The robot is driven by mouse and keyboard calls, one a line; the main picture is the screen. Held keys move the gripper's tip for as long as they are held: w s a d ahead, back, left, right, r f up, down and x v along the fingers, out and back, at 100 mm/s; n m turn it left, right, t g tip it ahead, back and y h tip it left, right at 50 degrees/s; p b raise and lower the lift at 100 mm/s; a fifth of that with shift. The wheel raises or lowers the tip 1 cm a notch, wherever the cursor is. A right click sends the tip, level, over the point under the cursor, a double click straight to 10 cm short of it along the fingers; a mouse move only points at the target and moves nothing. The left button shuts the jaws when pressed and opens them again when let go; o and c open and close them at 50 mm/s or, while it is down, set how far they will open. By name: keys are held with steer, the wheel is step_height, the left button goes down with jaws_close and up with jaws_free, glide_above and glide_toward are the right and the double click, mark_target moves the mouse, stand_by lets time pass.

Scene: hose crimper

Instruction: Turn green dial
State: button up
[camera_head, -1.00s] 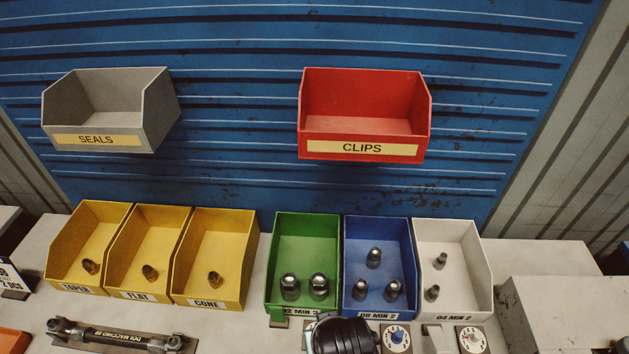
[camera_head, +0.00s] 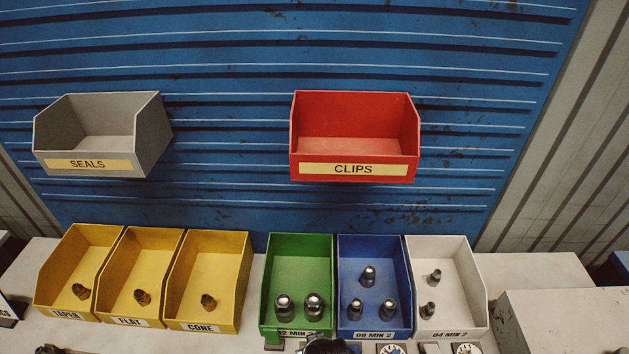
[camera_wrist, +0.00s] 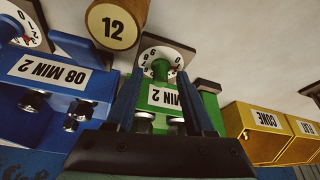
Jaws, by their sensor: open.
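The green dial (camera_wrist: 161,68) shows in the wrist view as a green knob at the middle of a white numbered face. It sits just beyond the green bin (camera_wrist: 206,104), whose label appears upside down. My gripper (camera_wrist: 157,84) is open, with one finger on each side of the knob's line and the tips close to it. I cannot tell whether the fingers touch the knob. In the head view my dark wrist only just shows at the bottom edge, and the green dial is not visible there. The green bin (camera_head: 299,256) there holds two metal fittings.
A round end marked 12 (camera_wrist: 113,24) stands close to the dial. The blue bin (camera_head: 374,258) and white bin (camera_head: 445,260) are right of the green one, with dials (camera_head: 390,349) in front. Yellow bins (camera_head: 207,250) stand left. Grey and red bins hang above.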

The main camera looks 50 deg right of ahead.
jaws_close()
steer(key=shift+m, duration=0.3)
steer(key=shift+w+a+m+g+h+p, duration=0.1)
steer(key=shift+m+g+h+p, duration=0.3)
steer(key=shift+m, duration=0.5)
steer(key=shift+m+g+h, duration=0.3)
steer(key=shift+m+g, duration=0.2)
steer(key=shift+m, duration=1.1)
jaws_free()
